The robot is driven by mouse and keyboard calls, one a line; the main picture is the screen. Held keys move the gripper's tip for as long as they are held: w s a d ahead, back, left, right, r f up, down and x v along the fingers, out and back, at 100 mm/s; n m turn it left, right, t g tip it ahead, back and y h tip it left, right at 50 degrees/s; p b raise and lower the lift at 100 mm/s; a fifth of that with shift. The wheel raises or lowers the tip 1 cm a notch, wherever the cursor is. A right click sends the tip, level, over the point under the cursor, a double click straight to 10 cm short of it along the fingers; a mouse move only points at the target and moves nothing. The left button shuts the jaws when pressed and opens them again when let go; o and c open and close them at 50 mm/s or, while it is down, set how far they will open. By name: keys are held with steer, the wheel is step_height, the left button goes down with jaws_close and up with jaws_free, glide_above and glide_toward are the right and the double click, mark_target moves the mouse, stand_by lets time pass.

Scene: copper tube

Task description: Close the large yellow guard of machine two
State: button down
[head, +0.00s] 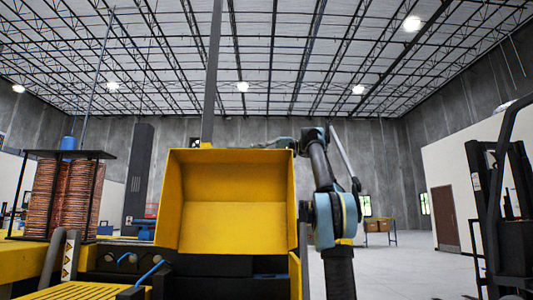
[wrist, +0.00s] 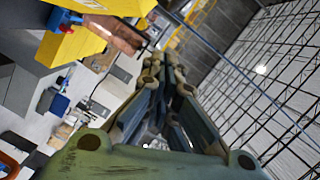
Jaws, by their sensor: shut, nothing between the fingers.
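The large yellow guard (head: 225,205) stands raised in the middle of the head view, its hollow inner side facing me. It looks open above the dark machine body (head: 215,265). My arm rises just right of the guard and bends left behind its top edge. In the wrist view my gripper (wrist: 165,68) is shut and empty, its fingers close together. Yellow parts (wrist: 75,38) lie to the upper left of the fingers; I cannot tell whether they belong to the guard. In the head view the fingertips are hidden or too small to tell. No contact with the guard is visible.
A rack of copper coils (head: 62,195) stands at the left on yellow machinery. A dark forklift-like frame (head: 505,215) stands at the right. A table with brown boxes (head: 377,226) is far back. Open floor lies between the arm and the right frame.

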steer(key=shift+s+a+f, duration=0.3)
steer(key=shift+s+a, duration=0.15)
steer(key=shift+s, duration=0.25)
steer(key=shift+s+a+f, duration=0.3)
steer(key=shift+s+a, duration=0.2)
steer(key=shift+s, duration=0.2)
steer(key=shift+s+a+f, duration=0.3)
steer(key=shift+s+a, duration=0.15)
steer(key=shift+s, duration=0.25)
steer(key=shift+s+a, duration=0.1)
